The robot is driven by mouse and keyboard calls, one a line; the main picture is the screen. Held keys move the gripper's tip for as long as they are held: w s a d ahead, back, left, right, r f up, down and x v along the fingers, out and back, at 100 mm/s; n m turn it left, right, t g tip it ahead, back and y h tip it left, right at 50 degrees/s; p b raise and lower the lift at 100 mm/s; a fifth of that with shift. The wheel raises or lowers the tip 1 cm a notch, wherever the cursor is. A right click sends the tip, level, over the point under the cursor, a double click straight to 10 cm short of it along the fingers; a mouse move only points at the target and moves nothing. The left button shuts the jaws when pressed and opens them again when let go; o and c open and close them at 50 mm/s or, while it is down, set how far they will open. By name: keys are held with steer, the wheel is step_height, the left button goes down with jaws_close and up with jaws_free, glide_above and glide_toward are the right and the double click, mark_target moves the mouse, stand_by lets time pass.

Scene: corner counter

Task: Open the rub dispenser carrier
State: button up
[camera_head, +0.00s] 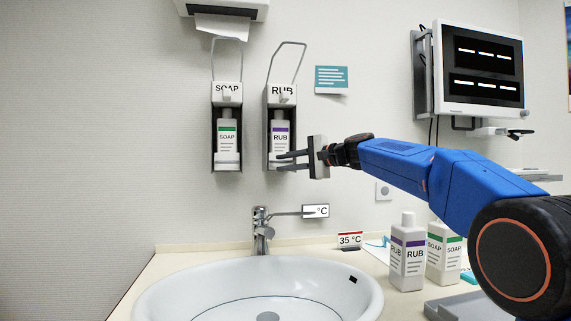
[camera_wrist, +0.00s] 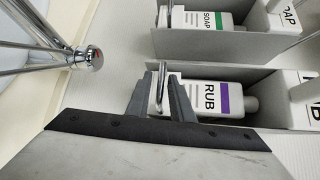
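The rub dispenser carrier (camera_head: 266,128) is a grey wall-mounted holder under a "RUB" label, with a wire lever above it. A white rub bottle (camera_head: 280,133) with a purple band stands inside; it also shows in the wrist view (camera_wrist: 207,95). My gripper (camera_head: 279,162) is at the carrier's lower front, coming from the right. Its two fingers are apart. In the wrist view, my gripper (camera_wrist: 160,88) has its fingers on either side of a small metal handle (camera_wrist: 161,76) at the carrier's bottom end. Contact with the handle cannot be told.
The soap dispenser carrier (camera_head: 214,130) hangs just left. Below are a sink (camera_head: 170,296) and a faucet (camera_head: 262,232). Loose rub (camera_head: 407,262) and soap (camera_head: 441,258) bottles stand on the counter under my arm. A monitor (camera_head: 480,68) is on the right wall.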

jaws_close()
stand_by(1.2)
steer(key=s+d, duration=0.2)
steer(key=s, duration=0.7)
steer(key=s+d, duration=0.3)
steer(key=s, duration=0.7)
steer(key=shift+s+d, duration=0.2)
steer(key=shift+d, duration=0.05)
steer(key=shift+s+f, duration=0.1)
steer(key=shift+f, duration=0.05)
steer(key=shift+o, duration=1.5)
jaws_free()
steer(key=shift+d, duration=0.1)
